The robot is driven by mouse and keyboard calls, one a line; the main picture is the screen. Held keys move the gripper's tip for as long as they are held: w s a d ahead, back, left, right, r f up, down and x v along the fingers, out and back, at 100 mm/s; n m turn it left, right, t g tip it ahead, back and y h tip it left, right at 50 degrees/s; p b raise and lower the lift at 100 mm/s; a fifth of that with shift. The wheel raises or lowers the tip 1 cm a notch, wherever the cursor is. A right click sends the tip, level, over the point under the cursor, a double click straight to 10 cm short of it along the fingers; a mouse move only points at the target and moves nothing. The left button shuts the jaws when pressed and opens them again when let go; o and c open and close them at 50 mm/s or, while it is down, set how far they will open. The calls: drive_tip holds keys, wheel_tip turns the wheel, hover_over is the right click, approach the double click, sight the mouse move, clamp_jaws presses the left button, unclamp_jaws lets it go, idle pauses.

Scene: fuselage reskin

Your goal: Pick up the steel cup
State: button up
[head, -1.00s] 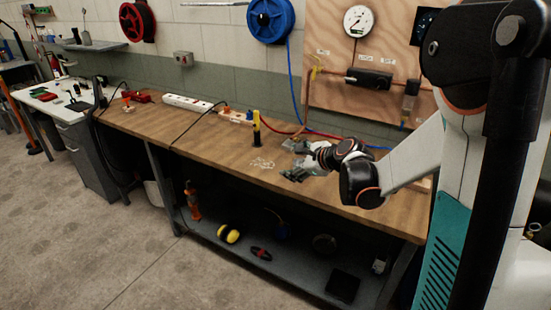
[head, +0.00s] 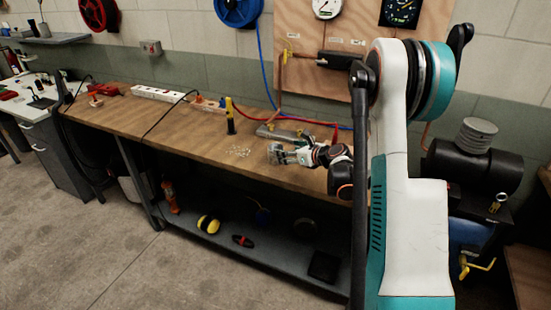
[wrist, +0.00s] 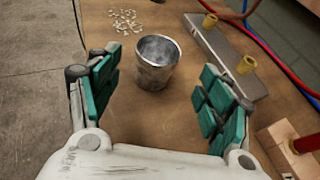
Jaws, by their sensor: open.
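The steel cup (wrist: 155,64) stands upright on the wooden workbench in the wrist view. It is a grey metal cup with an open top, and it sits ahead of and between my fingers. My gripper (wrist: 160,98) is open, with teal pads on both sides and nothing between them. In the head view my gripper (head: 276,154) is low over the bench top. I cannot make out the cup clearly there; my gripper and arm are around that spot.
A grey metal bar (wrist: 222,50) with brass fittings lies right of the cup. Small pale pieces (wrist: 125,20) are scattered beyond it. A yellow-and-black upright tool (head: 230,117) stands on the workbench (head: 165,122). Red and blue hoses run behind. The bench's left middle is largely clear.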

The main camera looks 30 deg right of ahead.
sight(271, 148)
drive_tip(key=x, duration=0.3)
drive_tip(key=shift+w+a+f+b, duration=0.1)
drive_tip(key=shift+w+f+b, duration=0.05)
drive_tip(key=shift+b, duration=0.15)
drive_tip(key=b+x, duration=0.2)
drive_tip(key=x, duration=0.3)
drive_tip(key=shift+a, duration=0.15)
drive_tip(key=c, duration=1.1)
